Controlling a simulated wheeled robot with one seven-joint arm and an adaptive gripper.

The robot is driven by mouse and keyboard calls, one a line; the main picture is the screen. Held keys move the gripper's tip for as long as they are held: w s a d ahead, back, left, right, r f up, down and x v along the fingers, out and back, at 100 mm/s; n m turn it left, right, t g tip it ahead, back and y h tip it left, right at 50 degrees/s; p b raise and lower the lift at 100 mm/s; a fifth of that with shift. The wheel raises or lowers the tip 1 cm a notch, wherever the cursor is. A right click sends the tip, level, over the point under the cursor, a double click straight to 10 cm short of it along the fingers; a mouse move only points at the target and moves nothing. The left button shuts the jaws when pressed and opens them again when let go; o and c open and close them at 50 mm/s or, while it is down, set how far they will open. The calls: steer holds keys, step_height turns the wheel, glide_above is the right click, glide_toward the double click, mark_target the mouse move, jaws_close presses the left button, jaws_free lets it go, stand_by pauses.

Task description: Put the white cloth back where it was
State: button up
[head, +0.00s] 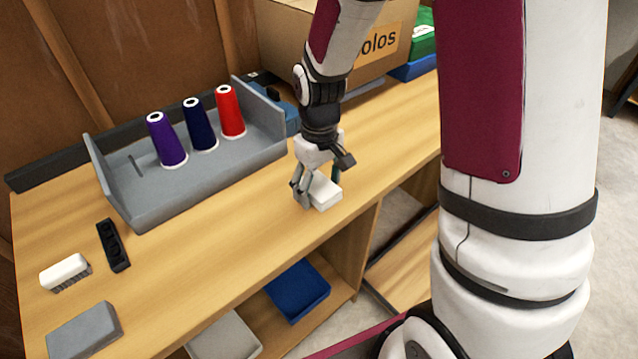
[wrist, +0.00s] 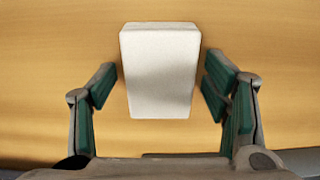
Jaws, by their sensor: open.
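The white cloth (head: 324,192) is a folded white block on the wooden bench top, close to the front edge. In the wrist view the white cloth (wrist: 160,70) lies between the two fingers, with wood showing on both sides of it. My gripper (head: 318,190) is low over the bench at the cloth. In the wrist view my gripper (wrist: 165,95) is open, its green pads apart from the cloth's sides. The head view partly hides the cloth behind a finger.
A grey tray (head: 215,178) holds purple, navy and red thread cones. A white brush (head: 65,272), a black strip (head: 113,245) and a grey block (head: 85,330) lie at the left. A cardboard box (head: 285,40) stands behind. Blue (head: 298,290) and grey bins sit below.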

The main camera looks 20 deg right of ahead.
mark_target(319, 185)
step_height(319, 185, up, 12)
steer(key=p, duration=0.2)
steer(key=s+r+m+t, duration=0.1)
steer(key=s+r, duration=0.4)
steer(key=s, duration=0.7)
steer(key=s+r+m+t, duration=0.1)
steer(key=s+r, duration=0.4)
steer(key=s, duration=0.8)
steer(key=shift+r+m, duration=0.35)
steer(key=shift+m, duration=0.45)
steer(key=shift+s+r+p, duration=0.1)
steer(key=shift+p, duration=0.2)
step_height(319, 185, up, 11)
steer(key=t+p, duration=0.2)
steer(key=p, duration=0.7)
steer(key=shift+d+p, duration=0.15)
steer(key=shift+p, duration=0.15)
